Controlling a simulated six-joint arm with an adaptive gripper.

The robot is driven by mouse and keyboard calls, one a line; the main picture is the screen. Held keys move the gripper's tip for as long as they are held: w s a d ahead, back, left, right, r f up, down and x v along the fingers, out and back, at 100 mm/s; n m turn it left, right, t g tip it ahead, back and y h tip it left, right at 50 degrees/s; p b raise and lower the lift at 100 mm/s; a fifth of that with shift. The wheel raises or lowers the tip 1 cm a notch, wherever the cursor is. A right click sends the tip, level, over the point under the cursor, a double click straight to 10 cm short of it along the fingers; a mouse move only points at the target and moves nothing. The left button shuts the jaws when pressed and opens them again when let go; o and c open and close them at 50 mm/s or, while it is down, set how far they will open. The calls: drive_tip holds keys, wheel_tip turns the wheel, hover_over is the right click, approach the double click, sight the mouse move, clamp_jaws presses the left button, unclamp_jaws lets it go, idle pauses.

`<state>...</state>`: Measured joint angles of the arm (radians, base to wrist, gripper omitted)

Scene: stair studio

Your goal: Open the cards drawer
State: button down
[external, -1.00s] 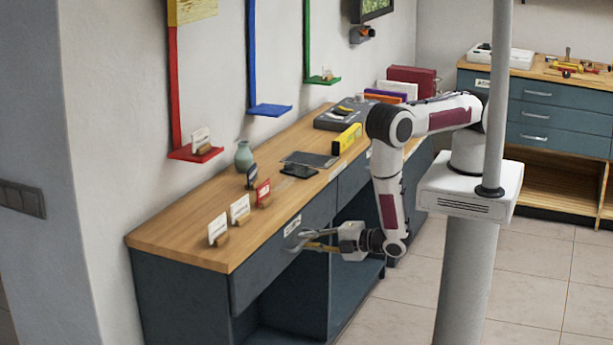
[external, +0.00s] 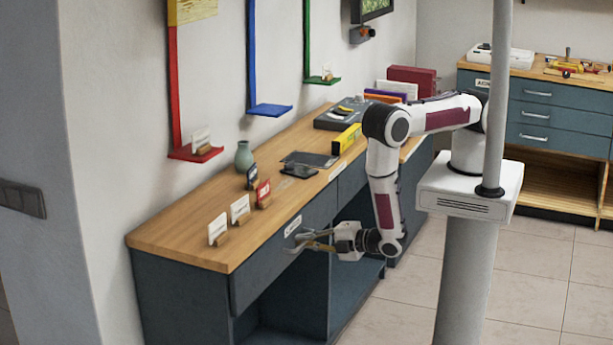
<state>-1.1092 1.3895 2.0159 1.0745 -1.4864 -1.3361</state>
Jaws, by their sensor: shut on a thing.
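The drawer (external: 262,262) with a small white label (external: 293,226) is in the near part of the long wooden-topped bench, in the external view. The label's lettering is too small to read for sure. The drawer front looks flush with the bench, or nearly so. My gripper (external: 303,241) is at the drawer front just below the label, reaching in from the right. It is shut on the drawer's handle, which the fingers mostly hide.
A yellow level (external: 347,138) lies farther back. Open shelf space is below the drawer. The tiled floor (external: 400,300) in front is clear.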

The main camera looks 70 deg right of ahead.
drive_tip(key=f+v, duration=0.2)
drive_tip(key=v, duration=0.7)
drive_tip(key=f+v, duration=0.1)
drive_tip(key=v, duration=0.8)
drive_tip(key=shift+s+f, duration=0.3)
drive_tip(key=shift+s, duration=0.15)
drive_tip(key=c, duration=2.5)
unclamp_jaws()
drive_tip(key=shift+s, duration=0.1)
drive_tip(key=shift+v, duration=5.85)
